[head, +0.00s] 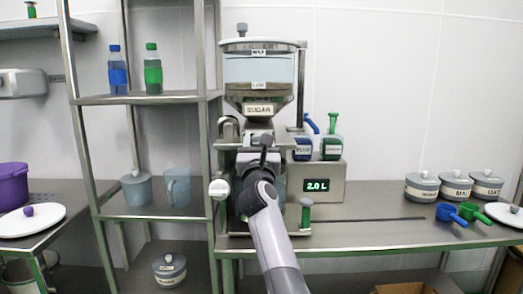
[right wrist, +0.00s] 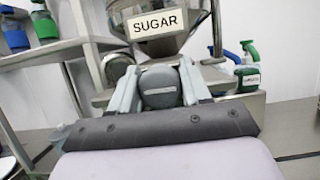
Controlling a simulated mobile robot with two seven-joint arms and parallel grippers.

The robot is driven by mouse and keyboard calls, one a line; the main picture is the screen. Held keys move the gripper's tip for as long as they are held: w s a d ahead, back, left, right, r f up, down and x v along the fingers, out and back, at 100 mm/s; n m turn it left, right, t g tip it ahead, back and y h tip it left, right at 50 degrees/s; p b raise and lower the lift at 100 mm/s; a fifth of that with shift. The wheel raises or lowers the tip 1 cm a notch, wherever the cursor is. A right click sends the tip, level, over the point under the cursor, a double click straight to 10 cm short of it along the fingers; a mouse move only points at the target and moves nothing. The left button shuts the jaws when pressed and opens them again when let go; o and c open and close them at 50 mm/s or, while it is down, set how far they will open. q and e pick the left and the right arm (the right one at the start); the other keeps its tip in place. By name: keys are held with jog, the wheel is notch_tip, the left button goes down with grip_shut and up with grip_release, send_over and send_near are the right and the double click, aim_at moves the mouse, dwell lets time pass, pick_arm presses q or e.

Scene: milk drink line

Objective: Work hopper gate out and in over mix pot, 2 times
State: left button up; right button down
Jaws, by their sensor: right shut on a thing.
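The hopper (head: 258,72), labelled SUGAR, stands in the middle of the head view with a clear upper body and a metal cone. Its cone also shows in the right wrist view (right wrist: 208,20). My right gripper (head: 259,139) is just below the SUGAR label. In the right wrist view my right gripper (right wrist: 160,68) is shut on the dark grey gate handle (right wrist: 158,88), one finger on each side. How far out the gate is, I cannot tell. My arm covers the area under the hopper, and I cannot make out the mix pot. My left gripper is not in view.
A scale box (head: 330,170) reading 2.0 L stands right of the hopper, with blue (head: 303,147) and green (head: 332,146) bottles on it. Lidded jars (head: 456,187) and scoops (head: 470,214) are at the right. A metal shelf (head: 150,99) stands close on the left.

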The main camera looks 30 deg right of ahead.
jog(key=shift+d+r, duration=0.1)
jog(key=shift+r, duration=0.15)
jog(key=c, duration=0.8)
grip_release()
jog(key=shift+o, duration=1.2)
jog(key=shift+w+f, duration=0.2)
jog(key=shift+w, duration=0.05)
jog(key=shift+s, duration=0.1)
jog(key=v, duration=0.7)
